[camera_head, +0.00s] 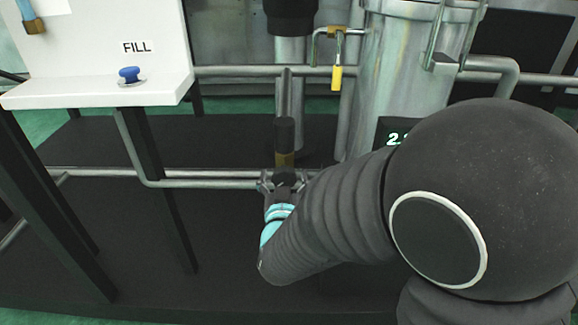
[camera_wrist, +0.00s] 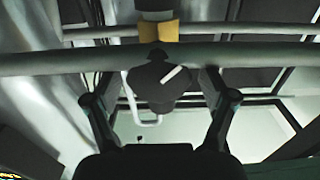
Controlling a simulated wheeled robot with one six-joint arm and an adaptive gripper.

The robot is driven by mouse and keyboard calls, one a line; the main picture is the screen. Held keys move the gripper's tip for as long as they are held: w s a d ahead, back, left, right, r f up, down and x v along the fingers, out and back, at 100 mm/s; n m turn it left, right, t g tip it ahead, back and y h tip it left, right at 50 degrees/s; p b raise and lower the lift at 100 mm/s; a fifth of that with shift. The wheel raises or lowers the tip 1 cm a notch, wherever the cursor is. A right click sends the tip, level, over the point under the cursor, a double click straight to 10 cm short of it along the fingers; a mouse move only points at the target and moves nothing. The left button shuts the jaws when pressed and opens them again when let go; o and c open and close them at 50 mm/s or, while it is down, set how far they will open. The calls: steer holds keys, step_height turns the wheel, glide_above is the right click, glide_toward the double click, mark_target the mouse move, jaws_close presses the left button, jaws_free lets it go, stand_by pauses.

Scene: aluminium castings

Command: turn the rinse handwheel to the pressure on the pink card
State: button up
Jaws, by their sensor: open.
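The handwheel (camera_wrist: 150,88) is a dark lobed knob with a white pointer mark, seen in the wrist view below a brass-coloured fitting (camera_wrist: 159,31) and a grey pipe. My gripper (camera_wrist: 158,98) is open, with one finger on each side of the knob; whether either finger touches it I cannot tell. In the head view my gripper (camera_head: 283,182) is at the pipe, under the dark and brass valve body (camera_head: 284,142), and it mostly hides the knob. A dark display (camera_head: 393,134) shows a green "2."; my arm covers the rest. No pink card is visible.
Horizontal pipes (camera_head: 215,183) run beside my gripper. A white panel labelled FILL with a blue knob (camera_head: 129,74) stands at left. The dark floor area at lower left is clear between black legs.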

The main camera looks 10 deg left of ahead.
steer(key=shift+w, duration=0.35)
steer(key=c, duration=1.2)
steer(key=shift+o, duration=0.2)
steer(key=shift+f+b, duration=0.1)
steer(key=shift+b, duration=0.45)
